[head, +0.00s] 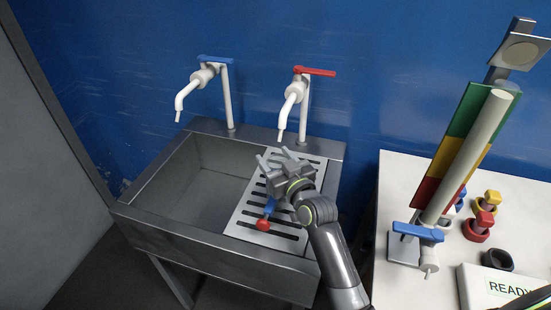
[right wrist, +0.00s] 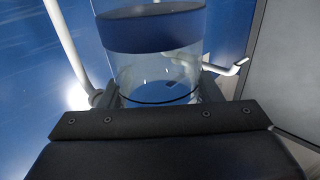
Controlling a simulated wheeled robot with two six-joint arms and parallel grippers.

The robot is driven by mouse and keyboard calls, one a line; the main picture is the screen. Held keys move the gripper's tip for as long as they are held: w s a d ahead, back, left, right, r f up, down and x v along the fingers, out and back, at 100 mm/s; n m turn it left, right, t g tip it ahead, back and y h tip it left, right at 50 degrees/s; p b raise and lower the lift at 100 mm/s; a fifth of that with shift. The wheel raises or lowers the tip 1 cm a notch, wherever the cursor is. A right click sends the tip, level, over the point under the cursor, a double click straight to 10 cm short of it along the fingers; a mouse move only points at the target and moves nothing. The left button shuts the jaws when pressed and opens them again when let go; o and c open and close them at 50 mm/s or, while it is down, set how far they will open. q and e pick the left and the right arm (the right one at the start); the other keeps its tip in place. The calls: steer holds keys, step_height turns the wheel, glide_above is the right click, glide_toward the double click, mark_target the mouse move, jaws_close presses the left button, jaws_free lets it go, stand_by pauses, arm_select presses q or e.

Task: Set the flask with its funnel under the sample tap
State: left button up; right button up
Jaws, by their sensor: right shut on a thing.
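My right gripper (head: 283,165) is over the slotted drainer, just below the red-handled tap (head: 295,95). In the right wrist view it is shut on a clear, round vessel (right wrist: 150,78) with a wide dark blue band at its top; I take this as the flask. The vessel looks upright between the fingers. In the head view I cannot make out the vessel, and I cannot tell a separate funnel in either view. A blue-handled tap (head: 205,75) stands to the left over the basin. No label shows which tap is the sample tap. My left gripper is not in view.
The grey sink (head: 165,215) has an empty basin at left and a slotted drainer (head: 245,222) at right. A small blue-and-red piece (head: 265,217) shows below the gripper. The white table (head: 400,175) at right carries a coloured column (head: 465,155), rings and bolts, and a READY box (head: 485,290).

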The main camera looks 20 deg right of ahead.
steer(key=shift+f, duration=0.25)
steer(key=o, duration=1.7)
steer(key=shift+c, duration=0.2)
steer(key=s+d+b, duration=0.3)
steer(key=s+b, duration=0.1)
steer(key=s, duration=1.3)
steer(key=shift+d+b, duration=0.15)
steer(key=shift+b, duration=0.15)
steer(key=shift+s, duration=0.1)
